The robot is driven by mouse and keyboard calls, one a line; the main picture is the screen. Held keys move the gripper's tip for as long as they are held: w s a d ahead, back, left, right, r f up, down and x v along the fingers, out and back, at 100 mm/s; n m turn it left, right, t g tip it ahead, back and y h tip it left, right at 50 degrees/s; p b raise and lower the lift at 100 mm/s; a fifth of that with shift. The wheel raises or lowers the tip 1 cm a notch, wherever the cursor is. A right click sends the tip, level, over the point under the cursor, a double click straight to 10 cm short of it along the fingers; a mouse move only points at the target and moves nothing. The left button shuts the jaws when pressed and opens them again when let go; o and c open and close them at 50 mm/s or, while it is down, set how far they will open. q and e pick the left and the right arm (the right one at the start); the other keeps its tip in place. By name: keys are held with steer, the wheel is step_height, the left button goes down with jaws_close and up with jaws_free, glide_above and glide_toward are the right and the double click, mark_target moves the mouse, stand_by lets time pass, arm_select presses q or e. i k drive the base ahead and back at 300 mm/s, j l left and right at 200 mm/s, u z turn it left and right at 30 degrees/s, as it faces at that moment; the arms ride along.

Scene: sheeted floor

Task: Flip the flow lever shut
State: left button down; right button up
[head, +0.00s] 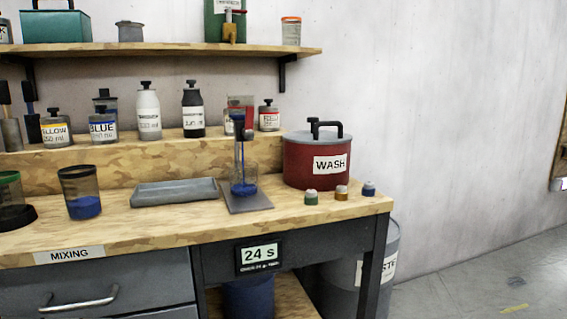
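A small stand with a grey base plate (250,204) and an upright post stands on the bench, right of the middle. A dark blue part sits at its top, and a thin blue line runs down to a clear beaker (252,174) with blue liquid at the bottom. A lever on this stand is too small to make out. On the upper shelf, a green container (213,22) has a brass tap (230,33) in front with a red handle (232,11). I cannot tell which part is the flow lever. Neither of my grippers is in view.
A red WASH pot (303,166) stands right of the stand, with several small capped jars (341,192) before it. A grey tray (174,191) and a cup of blue liquid (80,192) are left. A display (259,256) on the bench front reads 24 s.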

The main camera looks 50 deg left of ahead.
mark_target(248, 133)
steer(key=u, duration=1.75)
